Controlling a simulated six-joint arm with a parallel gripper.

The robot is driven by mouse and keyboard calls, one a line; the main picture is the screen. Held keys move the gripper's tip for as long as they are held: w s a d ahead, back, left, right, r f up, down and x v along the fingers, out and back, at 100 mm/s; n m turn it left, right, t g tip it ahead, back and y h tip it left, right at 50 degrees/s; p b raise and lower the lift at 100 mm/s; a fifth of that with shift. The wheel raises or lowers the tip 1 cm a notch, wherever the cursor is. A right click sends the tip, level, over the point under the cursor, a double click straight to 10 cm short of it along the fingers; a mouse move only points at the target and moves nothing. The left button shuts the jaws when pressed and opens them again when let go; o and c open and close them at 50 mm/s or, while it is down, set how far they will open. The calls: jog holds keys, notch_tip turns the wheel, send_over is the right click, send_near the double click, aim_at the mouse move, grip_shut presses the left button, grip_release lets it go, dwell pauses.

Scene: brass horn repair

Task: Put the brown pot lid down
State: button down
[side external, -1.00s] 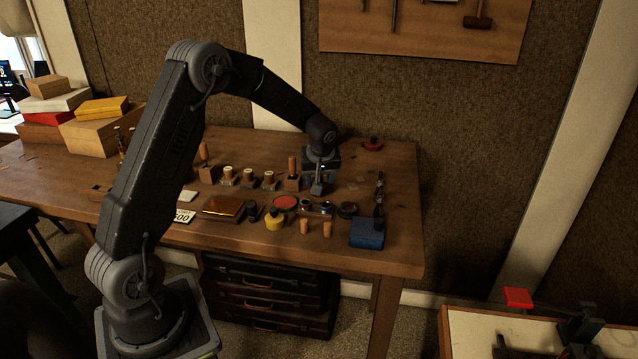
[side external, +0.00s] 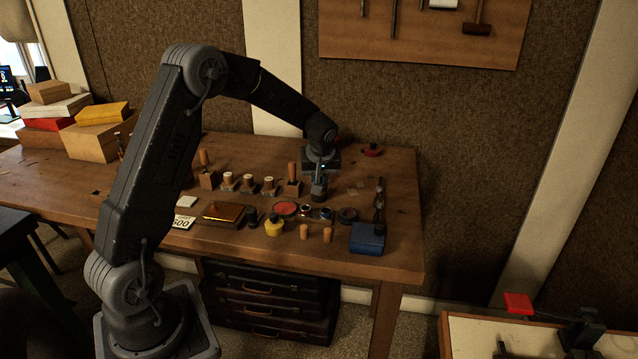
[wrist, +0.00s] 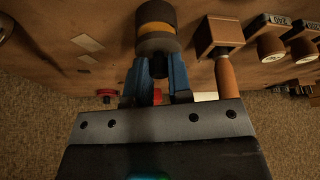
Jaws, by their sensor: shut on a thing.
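My gripper (side external: 319,192) is low over the workbench, behind the row of small pots. In the wrist view its two blue fingers (wrist: 157,78) are closed around a dark piece. In the side view the fingers hide the lid.
A wooden block with an upright handle (side external: 293,187) stands close left of the gripper. Small pots (side external: 326,213), a red disc (side external: 285,208), a yellow pot (side external: 274,227) and a blue box (side external: 367,238) lie in front. A red item (side external: 372,150) sits behind.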

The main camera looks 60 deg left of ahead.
notch_tip(320, 180, up, 7)
jog(key=shift+f, duration=0.1)
jog(key=w+d, duration=0.1)
jog(key=w, duration=0.1)
send_over(346, 197)
jog(key=d, duration=0.1)
jog(key=f, duration=0.6)
jog(key=shift+s+d+f, duration=0.2)
jog(key=shift+s, duration=0.2)
jog(key=shift+f, duration=2.1)
jog(key=shift+f, duration=0.15)
jog(key=c, duration=1)
grip_release()
jog(key=shift+c, duration=0.2)
